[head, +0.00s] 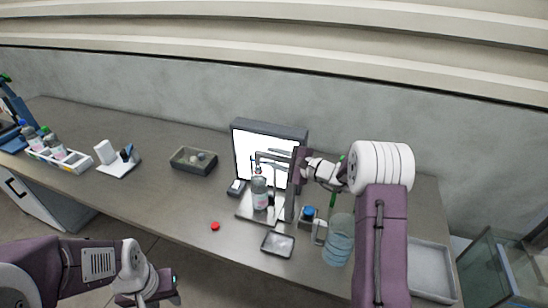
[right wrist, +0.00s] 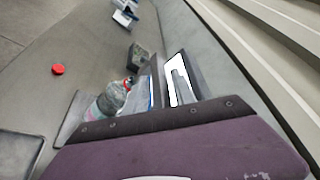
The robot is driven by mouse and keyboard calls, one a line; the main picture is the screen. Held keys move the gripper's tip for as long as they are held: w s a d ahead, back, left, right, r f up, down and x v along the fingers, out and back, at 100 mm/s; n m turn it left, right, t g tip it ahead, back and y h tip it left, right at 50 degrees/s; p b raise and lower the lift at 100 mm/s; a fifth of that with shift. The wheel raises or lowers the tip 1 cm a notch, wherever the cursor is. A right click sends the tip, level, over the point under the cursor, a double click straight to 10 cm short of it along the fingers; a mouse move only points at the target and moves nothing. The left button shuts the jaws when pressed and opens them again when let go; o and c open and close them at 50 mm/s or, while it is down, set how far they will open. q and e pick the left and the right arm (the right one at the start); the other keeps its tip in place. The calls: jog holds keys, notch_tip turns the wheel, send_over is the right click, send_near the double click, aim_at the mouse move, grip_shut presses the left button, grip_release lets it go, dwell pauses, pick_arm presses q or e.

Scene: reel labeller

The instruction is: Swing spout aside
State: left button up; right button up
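The spout (head: 270,156) is a thin grey arm reaching left from the top of an upright post (head: 289,205), over a clear bottle (head: 259,192) on a small stand. The bottle, with a reddish cap or label, also shows in the right wrist view (right wrist: 112,98). My right gripper (head: 299,165) is at the spout's right end, near the top of the post; contact is unclear. In the right wrist view a grey bar (right wrist: 181,84) crosses the lit panel beyond my gripper. Its fingertips are not clear. My left gripper (head: 160,290) is low at the front left, away from the spout.
A lit white panel (head: 246,146) stands behind the bottle. A dark box (head: 193,166) is further left. Bare counter lies left of the red cap.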

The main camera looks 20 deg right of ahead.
grip_shut()
dwell(1.2)
